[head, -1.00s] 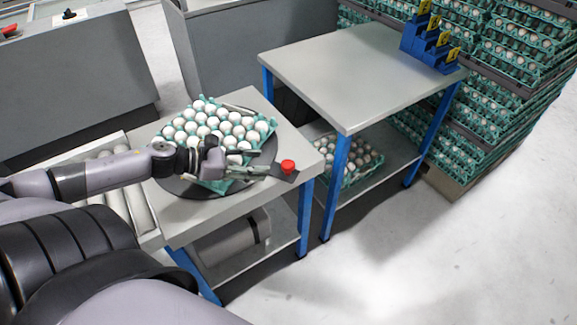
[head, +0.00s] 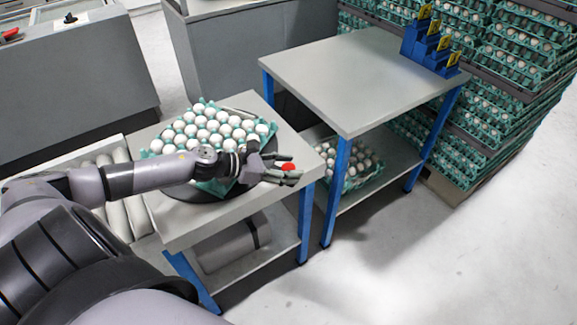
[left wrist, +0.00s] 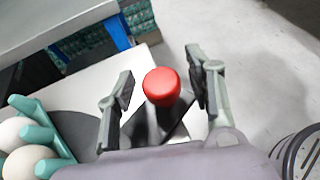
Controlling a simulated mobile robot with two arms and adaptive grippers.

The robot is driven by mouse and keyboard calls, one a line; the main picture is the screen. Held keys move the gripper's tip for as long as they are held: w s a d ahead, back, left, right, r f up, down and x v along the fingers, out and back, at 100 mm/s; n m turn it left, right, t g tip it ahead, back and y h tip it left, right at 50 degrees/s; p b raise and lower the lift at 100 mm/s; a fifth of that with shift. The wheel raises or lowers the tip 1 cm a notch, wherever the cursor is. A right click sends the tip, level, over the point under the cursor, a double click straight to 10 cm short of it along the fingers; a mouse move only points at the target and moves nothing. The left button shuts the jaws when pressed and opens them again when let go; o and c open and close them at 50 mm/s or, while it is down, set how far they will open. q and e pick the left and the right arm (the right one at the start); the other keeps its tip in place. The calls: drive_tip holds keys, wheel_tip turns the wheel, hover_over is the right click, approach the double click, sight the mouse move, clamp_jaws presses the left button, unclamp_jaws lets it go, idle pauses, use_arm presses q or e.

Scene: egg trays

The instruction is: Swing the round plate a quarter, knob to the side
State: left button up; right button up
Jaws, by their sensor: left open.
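The round plate (left wrist: 78,128) is dark and lies flat on the small table, with a teal tray of white eggs (head: 213,128) on it. Its red knob (left wrist: 161,86) stands on a dark tab at the plate's edge, toward the table's right end. In the head view the knob (head: 289,167) is partly covered by my left gripper (head: 286,168). In the left wrist view my left gripper (left wrist: 160,85) is open, with one finger on each side of the knob and a gap at both sides. Part of the plate is hidden behind my arm.
A higher grey table (head: 350,75) with blue legs stands to the right, bearing a blue stepped block (head: 430,50). Another egg tray (head: 345,165) is on its lower shelf. Rollers (head: 120,195) lie left of the plate's table (head: 190,222). Stacked egg trays fill the back right.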

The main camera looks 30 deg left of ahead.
use_arm(q)
drive_tip(key=shift+w+d, duration=0.15)
drive_tip(key=shift+c, duration=0.3)
clamp_jaws()
idle(0.4)
